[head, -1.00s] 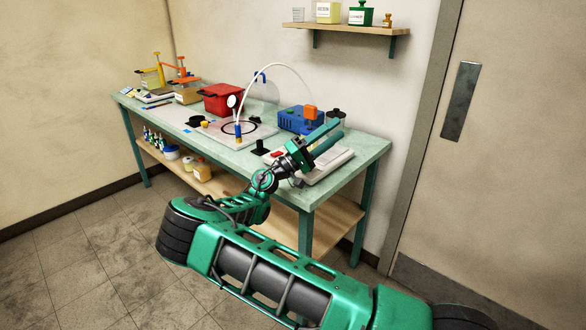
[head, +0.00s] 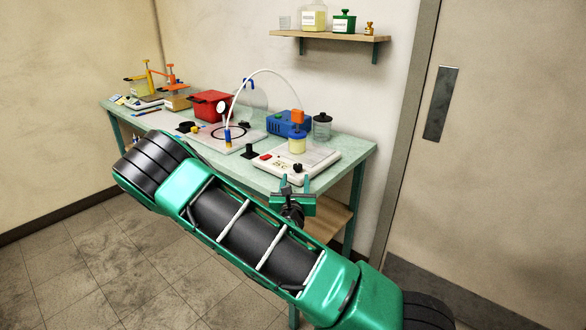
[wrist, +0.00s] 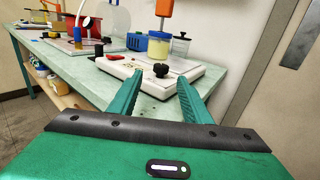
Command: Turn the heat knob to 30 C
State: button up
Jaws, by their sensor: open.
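The heat knob (head: 297,166) is a small black knob on the front right of a white hotplate (head: 318,158). It also shows in the wrist view (wrist: 161,70), beyond the fingertips and roughly between them. A jar with pale yellow contents (head: 297,145) stands on the hotplate. A small display reading sits left of the knob, too small to read surely. My gripper (head: 295,182) is open and empty, in front of the hotplate's near edge and apart from the knob. In the wrist view both green fingers (wrist: 154,88) are spread wide.
A small black block (head: 250,151) stands left of the hotplate. A blue pump (head: 289,123) and a lidded glass jar (head: 322,127) are behind it. A red box (head: 210,105) is farther left. The bench's (head: 352,161) front right corner is bare.

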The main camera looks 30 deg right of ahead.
aim_at(297, 168)
jog(key=x, duration=1)
jog(key=shift+d, duration=0.1)
jog(key=c, duration=1)
